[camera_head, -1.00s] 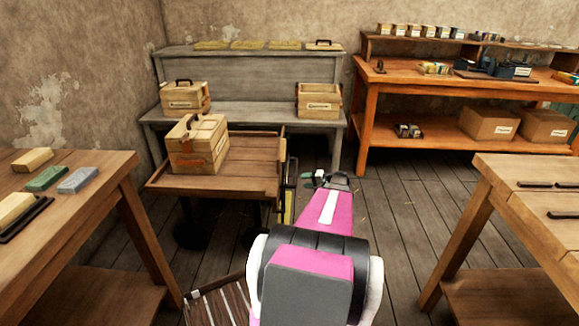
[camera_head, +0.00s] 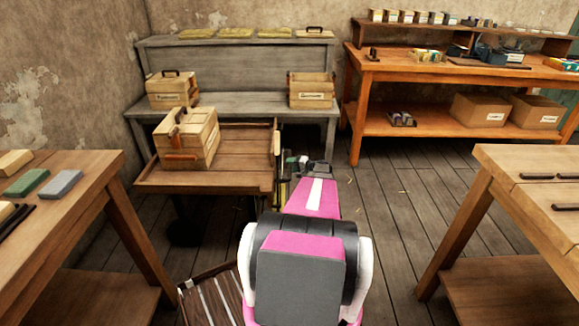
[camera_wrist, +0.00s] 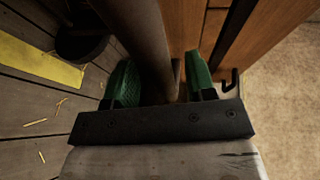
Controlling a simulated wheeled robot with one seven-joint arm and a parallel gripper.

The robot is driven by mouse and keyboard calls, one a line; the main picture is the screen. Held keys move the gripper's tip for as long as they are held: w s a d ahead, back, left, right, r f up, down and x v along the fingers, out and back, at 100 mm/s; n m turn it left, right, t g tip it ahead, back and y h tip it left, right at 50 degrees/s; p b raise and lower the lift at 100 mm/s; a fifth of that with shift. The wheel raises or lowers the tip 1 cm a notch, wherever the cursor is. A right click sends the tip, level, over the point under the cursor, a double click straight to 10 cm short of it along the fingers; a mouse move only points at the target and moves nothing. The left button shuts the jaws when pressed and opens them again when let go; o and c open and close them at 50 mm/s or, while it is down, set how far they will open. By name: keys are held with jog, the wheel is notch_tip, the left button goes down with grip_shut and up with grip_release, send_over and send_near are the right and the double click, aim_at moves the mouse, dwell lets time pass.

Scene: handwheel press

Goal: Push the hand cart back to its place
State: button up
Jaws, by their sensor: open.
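The hand cart (camera_head: 245,165) is a low wooden platform with dark wheels beneath, standing just in front of the grey bench. A wooden crate (camera_head: 187,140) with a handle sits on its left part. My gripper (camera_head: 305,165) is at the cart's right side, partly hidden behind my own arm. In the wrist view my gripper (camera_wrist: 163,88) has its two green fingers apart, with a dark round bar (camera_wrist: 140,35) running between them. I cannot tell whether the fingers touch it. Brown wood (camera_wrist: 250,40) lies close at the right finger.
The grey bench (camera_head: 235,108) behind holds two more crates. An orange workbench (camera_head: 430,120) with boxes stands at back right. Wooden tables stand at left (camera_head: 75,215) and right (camera_head: 500,205). The wrist view shows a yellow floor strip (camera_wrist: 35,60). Floor between the orange bench and right table is clear.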

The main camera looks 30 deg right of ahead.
jog(key=shift+w+a+f, duration=0.1)
jog(key=shift+w+a, duration=0.25)
jog(key=shift+w, duration=0.1)
grip_shut()
jog(key=w+a, duration=0.8)
jog(key=a, duration=0.6)
jog(key=w+a, duration=0.9)
jog(key=a, duration=0.5)
jog(key=w+a, duration=0.9)
jog(key=a, duration=0.6)
jog(key=shift+w, duration=0.2)
grip_release()
jog(key=shift+a, duration=0.2)
jog(key=shift+d, duration=0.1)
jog(key=v, duration=1)
jog(key=shift+s+d, duration=0.15)
jog(key=shift+s, duration=0.15)
